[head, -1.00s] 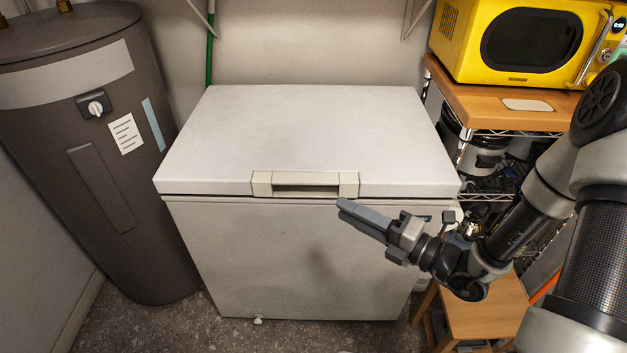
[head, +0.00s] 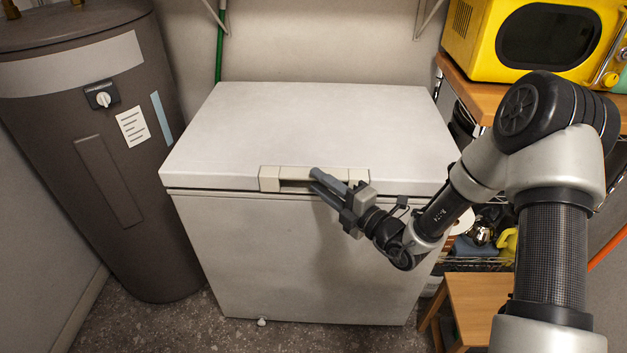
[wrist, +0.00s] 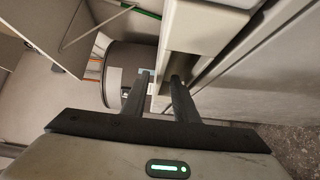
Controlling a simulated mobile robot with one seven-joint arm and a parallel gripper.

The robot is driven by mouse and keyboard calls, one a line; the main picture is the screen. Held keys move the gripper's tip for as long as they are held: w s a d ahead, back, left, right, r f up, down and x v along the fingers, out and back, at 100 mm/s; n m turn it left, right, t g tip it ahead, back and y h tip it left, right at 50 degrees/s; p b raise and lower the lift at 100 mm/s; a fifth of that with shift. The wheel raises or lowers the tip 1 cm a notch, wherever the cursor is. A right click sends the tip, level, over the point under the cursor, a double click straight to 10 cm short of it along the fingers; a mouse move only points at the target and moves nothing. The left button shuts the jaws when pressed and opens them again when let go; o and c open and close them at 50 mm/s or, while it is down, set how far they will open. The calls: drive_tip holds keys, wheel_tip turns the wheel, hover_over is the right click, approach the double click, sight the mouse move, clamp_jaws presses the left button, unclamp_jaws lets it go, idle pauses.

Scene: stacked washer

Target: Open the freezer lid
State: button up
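The white chest freezer's lid (head: 310,125) is shut flat on the freezer body (head: 240,245). A cream handle (head: 270,178) with a dark recess sits at the middle of the lid's front edge. My gripper (head: 314,179) is at the right part of the handle and hides some of it. In the wrist view my gripper's two fingers (wrist: 159,80) are apart, with the handle's edge near and partly between the tips. The right finger reaches toward the recess of the handle (wrist: 188,68). I cannot tell whether either finger touches it.
A dark grey water heater (head: 110,150) stands left of the freezer. A wooden-topped wire shelf (head: 480,100) with a yellow microwave (head: 545,40) stands at the right. A small wooden stool (head: 475,300) is at the lower right. The lid's top is clear.

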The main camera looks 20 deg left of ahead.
drive_tip(key=shift+x, duration=1.5)
drive_tip(key=shift+c, duration=0.6)
clamp_jaws()
